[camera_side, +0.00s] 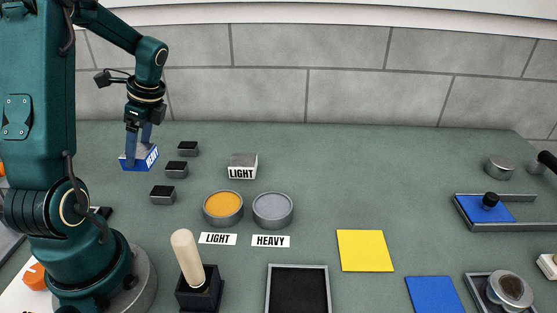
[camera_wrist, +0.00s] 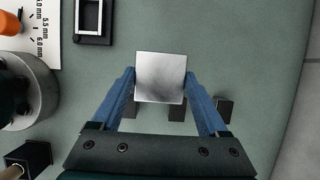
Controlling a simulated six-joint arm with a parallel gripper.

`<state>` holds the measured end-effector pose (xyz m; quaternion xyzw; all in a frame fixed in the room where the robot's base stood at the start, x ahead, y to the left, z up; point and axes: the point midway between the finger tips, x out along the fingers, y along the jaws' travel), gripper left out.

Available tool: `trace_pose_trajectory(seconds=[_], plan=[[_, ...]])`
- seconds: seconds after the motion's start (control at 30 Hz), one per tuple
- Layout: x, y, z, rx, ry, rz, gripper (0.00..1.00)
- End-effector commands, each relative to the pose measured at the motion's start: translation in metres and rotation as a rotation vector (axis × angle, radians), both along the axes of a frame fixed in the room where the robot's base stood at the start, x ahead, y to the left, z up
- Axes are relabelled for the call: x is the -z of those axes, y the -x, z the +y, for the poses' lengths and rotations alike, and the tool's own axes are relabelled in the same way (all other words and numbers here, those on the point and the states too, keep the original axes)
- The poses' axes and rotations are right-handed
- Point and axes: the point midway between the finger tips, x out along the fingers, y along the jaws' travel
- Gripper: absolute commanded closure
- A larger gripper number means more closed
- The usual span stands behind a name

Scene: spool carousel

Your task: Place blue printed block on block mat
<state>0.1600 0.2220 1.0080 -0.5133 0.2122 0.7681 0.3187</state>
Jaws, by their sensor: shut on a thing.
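In the wrist view the block's silvery top (camera_wrist: 160,77) shows between the two blue fingers. I cannot tell whether its underside touches the table. A white block (camera_side: 242,167) marked LIGHT stands to its right. Which mat is the block mat is not marked: a yellow square (camera_side: 365,251) and a blue square (camera_side: 435,295) both lie bare at the front right.
Several small dark blocks (camera_side: 176,170) stand just right of my gripper. Orange (camera_side: 223,208) and grey (camera_side: 273,210) round dishes sit behind LIGHT and HEAVY labels. A wooden-handled tool (camera_side: 190,262) stands upright near a black tray (camera_side: 298,268). The back middle is clear.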

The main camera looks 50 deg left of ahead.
Motion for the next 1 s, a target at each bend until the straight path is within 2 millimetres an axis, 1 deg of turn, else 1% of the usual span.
trace_pose_trajectory(seconds=[0.03,0.1,0.2,0.27,0.33,0.43,0.57,0.7,0.83,0.97,1.0], plan=[[-0.011,-0.001,0.001,0.0,-0.006,-0.006,1.0],[-0.021,-0.001,0.001,0.0,-0.003,-0.005,1.0],[-0.032,-0.001,0.001,0.011,-0.001,-0.001,1.0],[-0.035,0.0,0.0,0.036,0.007,0.006,1.0],[-0.037,-0.007,-0.006,0.107,0.016,0.012,1.0],[-0.039,-0.024,-0.023,0.231,0.021,0.017,1.0],[-0.041,-0.051,-0.054,0.429,0.022,0.02,1.0],[-0.043,-0.075,-0.095,0.644,0.021,0.023,1.0],[-0.045,-0.091,-0.134,0.836,0.018,0.024,1.0],[-0.047,-0.1,-0.176,1.022,0.014,0.023,1.0],[-0.048,-0.102,-0.189,1.078,0.013,0.022,1.0]])
